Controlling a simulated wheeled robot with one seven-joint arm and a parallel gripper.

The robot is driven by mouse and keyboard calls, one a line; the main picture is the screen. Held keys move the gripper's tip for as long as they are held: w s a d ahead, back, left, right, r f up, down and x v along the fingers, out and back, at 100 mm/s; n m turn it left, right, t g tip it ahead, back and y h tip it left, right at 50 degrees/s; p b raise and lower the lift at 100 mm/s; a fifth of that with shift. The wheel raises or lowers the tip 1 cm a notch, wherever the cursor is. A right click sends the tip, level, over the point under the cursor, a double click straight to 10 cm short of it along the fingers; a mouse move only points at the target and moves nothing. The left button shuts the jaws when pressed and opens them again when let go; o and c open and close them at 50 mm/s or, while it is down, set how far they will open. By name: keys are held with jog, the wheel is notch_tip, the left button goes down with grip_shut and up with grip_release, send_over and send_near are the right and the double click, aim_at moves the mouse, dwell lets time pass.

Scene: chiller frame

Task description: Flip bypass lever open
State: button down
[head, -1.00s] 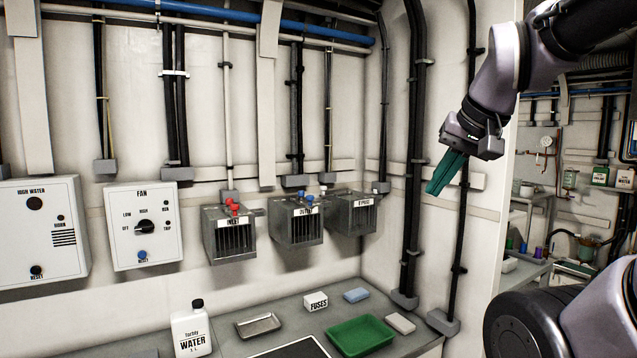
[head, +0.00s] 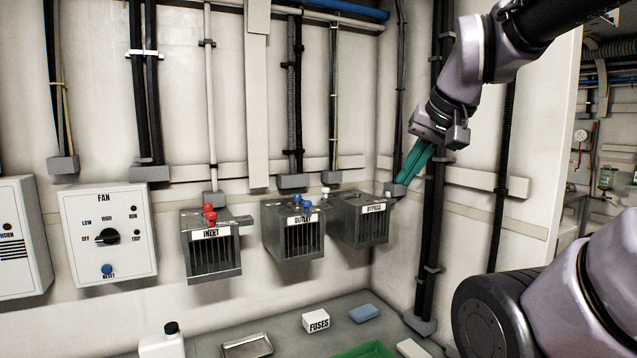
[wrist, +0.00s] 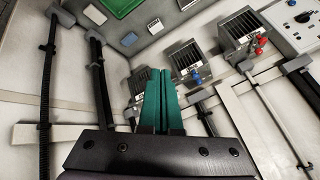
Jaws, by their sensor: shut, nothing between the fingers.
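The bypass box (head: 372,232) is a grey slatted box labelled BYPASS on the wall, right of the outlet box (head: 293,243). A small white knob (head: 326,190) shows at its upper left; the lever's shape and position are too small to tell. My gripper (head: 402,180) has teal fingers pressed together and empty. Its tips point down, close to the bypass box's upper right corner in the head view; I cannot tell whether they touch. In the wrist view the fingers (wrist: 161,72) cover part of the bypass box (wrist: 140,78).
The outlet box has blue knobs (head: 298,198); the inlet box (head: 212,258) has red knobs. A fan panel (head: 108,235) is further left. Dark vertical pipes (head: 431,220) run right of the bypass box. A bench below holds a fuses box (head: 316,321) and a green tray (head: 366,350).

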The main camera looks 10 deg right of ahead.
jog(key=shift+w, duration=0.2)
jog(key=w+r+n, duration=0.1)
jog(key=w+r, duration=0.2)
jog(key=w, duration=0.8)
jog(key=w+r+n, duration=0.2)
jog(key=w+r, duration=0.1)
jog(key=w, duration=0.9)
jog(key=w+a+f+n, duration=0.1)
jog(key=w+f, duration=0.4)
jog(key=w, duration=0.8)
jog(key=w+a+f+n+t, duration=0.1)
jog(key=w+a+f, duration=0.3)
jog(key=w, duration=1)
jog(key=shift+a+f+n+h, duration=0.3)
jog(key=shift+f+n, duration=0.2)
jog(key=shift+f, duration=0.1)
jog(key=shift+w+f, duration=0.1)
